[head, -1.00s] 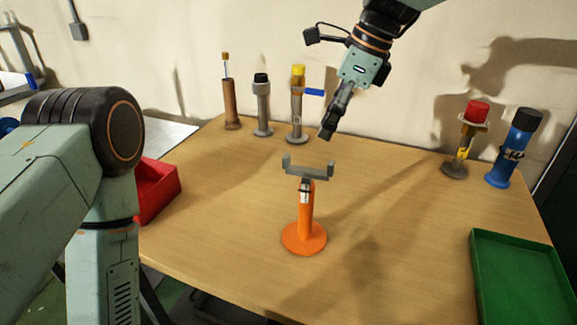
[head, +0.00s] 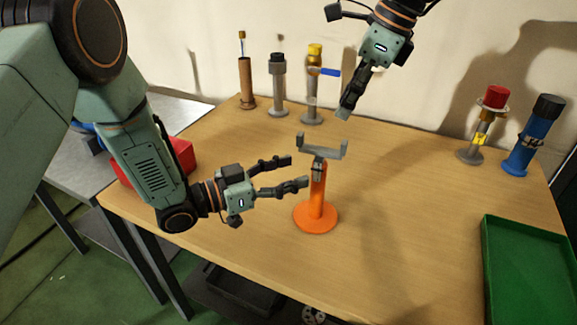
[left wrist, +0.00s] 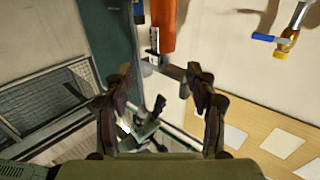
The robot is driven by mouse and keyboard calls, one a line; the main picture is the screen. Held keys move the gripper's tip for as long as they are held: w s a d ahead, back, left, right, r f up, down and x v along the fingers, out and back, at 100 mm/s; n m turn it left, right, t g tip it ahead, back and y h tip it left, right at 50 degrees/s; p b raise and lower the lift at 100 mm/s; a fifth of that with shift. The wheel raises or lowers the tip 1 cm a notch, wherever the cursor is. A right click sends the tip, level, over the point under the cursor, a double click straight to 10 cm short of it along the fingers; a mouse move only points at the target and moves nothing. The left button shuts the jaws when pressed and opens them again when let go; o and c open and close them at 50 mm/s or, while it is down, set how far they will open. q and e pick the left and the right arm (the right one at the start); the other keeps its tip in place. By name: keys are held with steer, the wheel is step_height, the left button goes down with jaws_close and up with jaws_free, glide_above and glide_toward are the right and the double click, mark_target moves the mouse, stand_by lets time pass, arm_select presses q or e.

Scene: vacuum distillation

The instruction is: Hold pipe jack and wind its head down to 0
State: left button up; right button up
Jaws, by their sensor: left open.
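The pipe jack has an orange round base and post (head: 317,195) and a grey U-shaped head (head: 323,148). It stands upright on the table. My left gripper (head: 298,172) is open, just left of the post, its fingertips pointing at it. In the left wrist view the orange post (left wrist: 163,28) and grey head show beyond and between the open fingers (left wrist: 160,85), with no clear contact. My right gripper (head: 350,98) hangs above and behind the head, pointing down, apart from it. Its fingers overlap, so its opening is unclear.
Behind stand a brown tube (head: 246,85), a grey black-capped post (head: 278,88) and a yellow-topped pipe with a blue handle (head: 313,90). A red-topped piece (head: 484,125) and a blue cylinder (head: 532,138) stand at the right. A red bin (head: 180,155) and green tray (head: 525,270) flank the clear table.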

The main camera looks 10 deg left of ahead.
arm_select(q)
glide_toward(312, 187)
steer(key=x, duration=0.4)
steer(key=shift+w+f, duration=0.1)
steer(key=shift+f, duration=0.2)
steer(key=x, duration=0.7)
steer(key=shift+w+d+r, duration=0.15)
steer(key=shift+d, duration=0.1)
steer(key=shift+c, duration=0.2)
steer(key=shift+d, duration=0.1)
steer(key=shift+c, duration=0.7)
jaws_close()
